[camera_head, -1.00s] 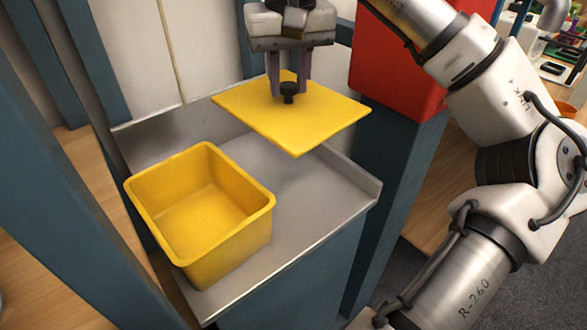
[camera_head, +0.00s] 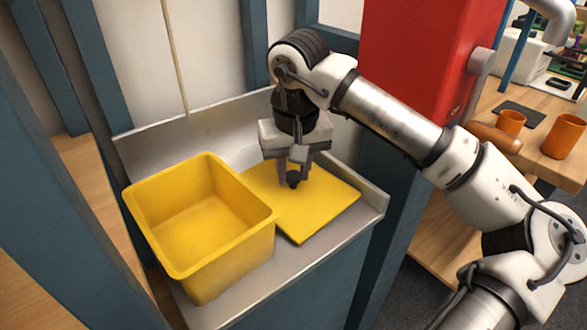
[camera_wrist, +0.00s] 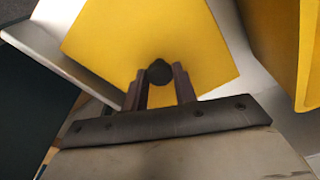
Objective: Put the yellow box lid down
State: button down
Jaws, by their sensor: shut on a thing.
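The yellow box lid (camera_head: 318,211) is a flat square plate with a small black knob (camera_head: 293,180). It lies flat at the metal counter's surface, just right of the yellow box; whether it fully rests there I cannot tell. My gripper (camera_head: 293,174) is above the lid, its fingers shut on the knob. The wrist view also shows the lid (camera_wrist: 140,40) with the knob (camera_wrist: 159,72) between the fingers (camera_wrist: 160,88). The open yellow box (camera_head: 200,215) stands empty on the counter at left. The lid's left edge is partly hidden behind the box.
The metal counter (camera_head: 280,270) has a raised rim at the back and right. A red cabinet (camera_head: 415,60) stands behind on the right. Blue posts (camera_head: 90,190) frame the left. Orange cups (camera_head: 565,137) stand on a wooden table at far right.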

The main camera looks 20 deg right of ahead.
aim_at(296, 193)
jog(key=shift+f, duration=0.1)
jog(key=c, duration=1.1)
grip_release()
jog(key=r, duration=0.4)
jog(key=s+r+p, duration=0.1)
jog(key=r, duration=0.7)
jog(key=shift+s+r, duration=0.15)
jog(key=shift+s, duration=0.1)
